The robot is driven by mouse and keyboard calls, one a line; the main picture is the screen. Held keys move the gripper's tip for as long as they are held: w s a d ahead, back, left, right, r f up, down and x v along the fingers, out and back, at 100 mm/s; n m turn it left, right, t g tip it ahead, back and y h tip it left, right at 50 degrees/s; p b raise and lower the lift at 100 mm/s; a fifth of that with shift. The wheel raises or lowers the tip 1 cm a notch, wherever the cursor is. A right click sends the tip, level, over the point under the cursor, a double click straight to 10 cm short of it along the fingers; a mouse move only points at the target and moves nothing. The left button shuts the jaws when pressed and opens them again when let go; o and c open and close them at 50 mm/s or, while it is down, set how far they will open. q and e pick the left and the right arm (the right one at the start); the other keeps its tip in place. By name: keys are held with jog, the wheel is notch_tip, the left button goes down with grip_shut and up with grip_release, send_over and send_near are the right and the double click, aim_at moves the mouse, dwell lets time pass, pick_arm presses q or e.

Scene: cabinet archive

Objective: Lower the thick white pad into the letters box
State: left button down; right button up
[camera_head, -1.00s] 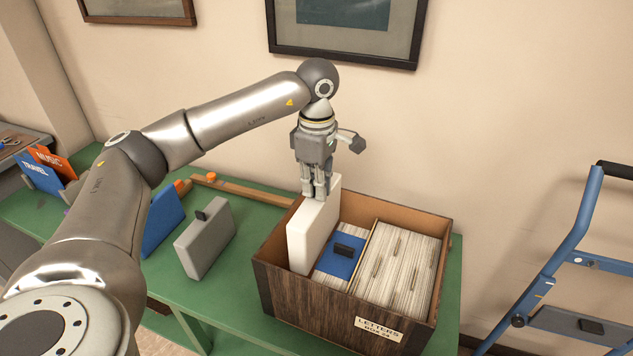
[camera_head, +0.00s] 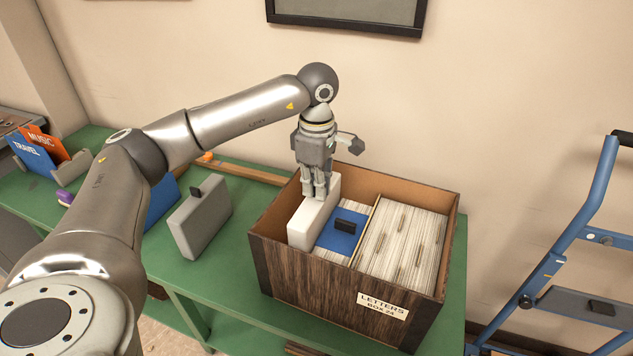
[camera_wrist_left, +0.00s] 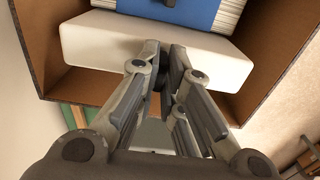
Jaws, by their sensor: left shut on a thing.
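The letters box (camera_head: 322,302) is a wood-grain carton with a LETTERS label on its front, standing on the green table. The thick white pad (camera_head: 304,226) is upright inside the box's left end, its lower part hidden by the front wall. My left gripper (camera_head: 320,192) points down from above and is shut on the pad's top edge. In the left wrist view the pad (camera_wrist_left: 110,45) lies across the box, beside the blue folder, with the gripper fingers (camera_wrist_left: 168,75) at its edge. My right gripper is not in view.
A blue folder with a black tab (camera_head: 338,238) and packed papers (camera_head: 405,245) fill the box's middle and right. A grey case (camera_head: 201,222) stands on the table left of the box. A blue hand truck (camera_head: 580,230) stands at right.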

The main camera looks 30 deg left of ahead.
pick_arm(q)
jog(key=shift+f+b, duration=2.5)
jog(key=shift+f, duration=1.3)
jog(key=c, duration=1.5)
grip_release()
jog(key=shift+r, duration=0.1)
jog(key=shift+r, duration=0.1)
jog(key=shift+c, duration=0.3)
jog(key=shift+r+p, duration=2.5)
jog(key=shift+r, duration=0.9)
jog(key=shift+r, duration=0.15)
notch_tip(320, 180, up, 12)
